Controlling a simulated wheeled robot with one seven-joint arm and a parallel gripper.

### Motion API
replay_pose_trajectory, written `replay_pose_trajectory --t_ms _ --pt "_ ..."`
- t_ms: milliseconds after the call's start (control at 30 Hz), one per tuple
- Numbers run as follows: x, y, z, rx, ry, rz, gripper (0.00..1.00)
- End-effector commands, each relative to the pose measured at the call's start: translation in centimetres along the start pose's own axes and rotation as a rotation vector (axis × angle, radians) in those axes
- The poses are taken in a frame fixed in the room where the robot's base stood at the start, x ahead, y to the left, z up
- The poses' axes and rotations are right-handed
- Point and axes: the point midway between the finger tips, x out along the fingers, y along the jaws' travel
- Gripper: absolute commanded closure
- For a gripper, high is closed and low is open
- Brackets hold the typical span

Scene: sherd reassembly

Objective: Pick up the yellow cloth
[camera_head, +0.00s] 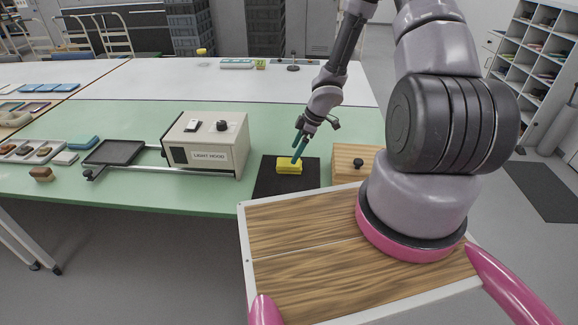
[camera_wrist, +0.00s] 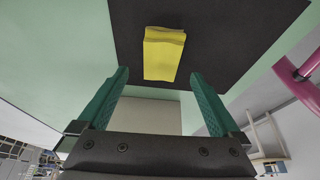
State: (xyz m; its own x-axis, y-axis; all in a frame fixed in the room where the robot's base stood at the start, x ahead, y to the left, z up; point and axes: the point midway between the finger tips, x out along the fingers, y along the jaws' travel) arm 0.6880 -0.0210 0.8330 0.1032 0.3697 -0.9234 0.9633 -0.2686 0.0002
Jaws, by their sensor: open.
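The yellow cloth (camera_head: 287,167) is a small folded block lying on a black mat (camera_head: 271,187) on the green table. In the wrist view the cloth (camera_wrist: 162,55) lies ahead of the fingers, between their lines, with the black mat (camera_wrist: 225,45) around it. My gripper (camera_head: 298,154) has green fingers and reaches down over the cloth. In the wrist view my gripper (camera_wrist: 158,80) is open and empty, with a wide gap between its fingers. I cannot tell from the head view whether a fingertip touches the cloth.
A beige light hood box (camera_head: 207,143) stands left of the mat, with a dark tray (camera_head: 115,152) beyond it. A trays-and-sherds group (camera_head: 28,150) lies at far left. The green table (camera_head: 130,190) is clear in front.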

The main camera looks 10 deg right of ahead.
Motion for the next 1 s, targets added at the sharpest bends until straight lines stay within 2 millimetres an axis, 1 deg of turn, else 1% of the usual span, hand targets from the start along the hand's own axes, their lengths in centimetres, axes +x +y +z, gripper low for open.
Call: replay_pose_trajectory --t_ms 267,367,600,733,933,967,1000 --pt "1.4 -0.1 0.1 0.002 -0.001 -0.003 0.00" --pt "2.3 -0.2 0.2 0.001 -0.002 -0.002 0.00" --pt "5.3 -0.3 0.4 -0.001 -0.002 -0.002 0.00" --pt "5.9 -0.2 0.5 0.000 -0.002 -0.001 0.00" --pt "5.9 -0.2 0.5 0.001 -0.001 0.000 0.00" --pt "5.9 -0.2 0.5 0.001 -0.001 0.000 0.11" --pt "5.9 -0.2 0.5 0.001 -0.001 0.000 0.27"
